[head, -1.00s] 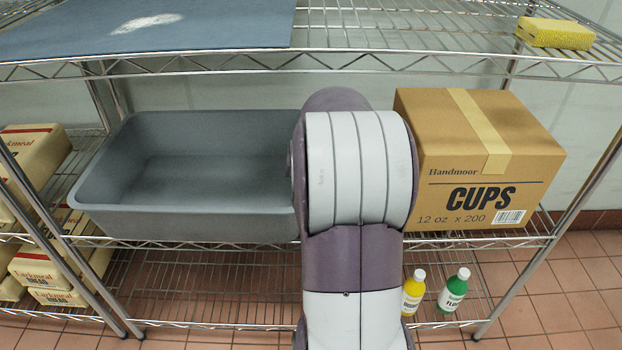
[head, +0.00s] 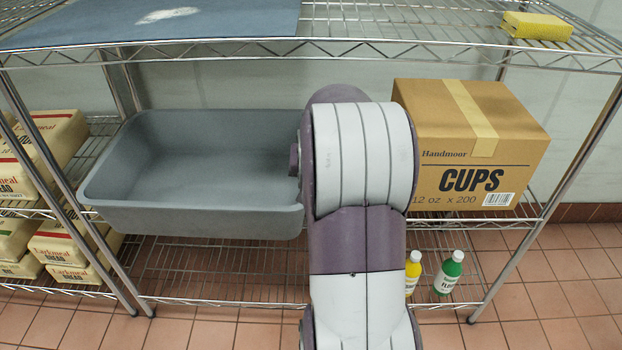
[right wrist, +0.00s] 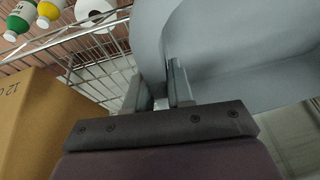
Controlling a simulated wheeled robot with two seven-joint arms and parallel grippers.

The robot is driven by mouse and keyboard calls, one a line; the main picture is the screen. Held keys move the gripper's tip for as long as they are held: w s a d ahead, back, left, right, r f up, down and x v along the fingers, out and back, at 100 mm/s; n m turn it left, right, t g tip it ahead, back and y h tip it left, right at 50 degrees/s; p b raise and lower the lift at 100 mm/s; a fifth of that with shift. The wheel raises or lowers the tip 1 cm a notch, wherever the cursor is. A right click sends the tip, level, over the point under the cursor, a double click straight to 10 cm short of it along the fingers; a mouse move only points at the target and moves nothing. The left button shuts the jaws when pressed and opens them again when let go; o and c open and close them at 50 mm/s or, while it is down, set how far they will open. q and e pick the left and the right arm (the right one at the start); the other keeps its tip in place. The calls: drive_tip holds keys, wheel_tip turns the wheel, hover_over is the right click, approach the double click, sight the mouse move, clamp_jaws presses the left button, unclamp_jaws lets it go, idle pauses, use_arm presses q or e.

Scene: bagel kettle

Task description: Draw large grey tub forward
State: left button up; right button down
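The large grey tub (head: 190,219) is empty and sits on the middle shelf at the left in the head view. Its front wall stands out past the shelf's front edge. My right arm crosses in front of its right end. In the right wrist view my right gripper (right wrist: 160,92) has one finger inside the tub (right wrist: 203,45) and one outside, shut on its wall. In the head view the arm hides most of this gripper. My left gripper is in neither view.
A cardboard cups box (head: 478,150) stands right of my arm on the same shelf. Yellow (head: 412,272) and green (head: 449,273) bottles stand on the lower shelf. Flour bags (head: 45,140) are at left.

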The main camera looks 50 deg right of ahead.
drive_tip(key=c, duration=0.9)
unclamp_jaws()
drive_tip(key=shift+r, duration=0.1)
drive_tip(key=p+v, duration=0.5)
drive_tip(key=v, duration=0.7)
drive_tip(key=shift+r, duration=0.2)
drive_tip(key=shift+s+a, duration=0.1)
drive_tip(key=shift+a, duration=0.05)
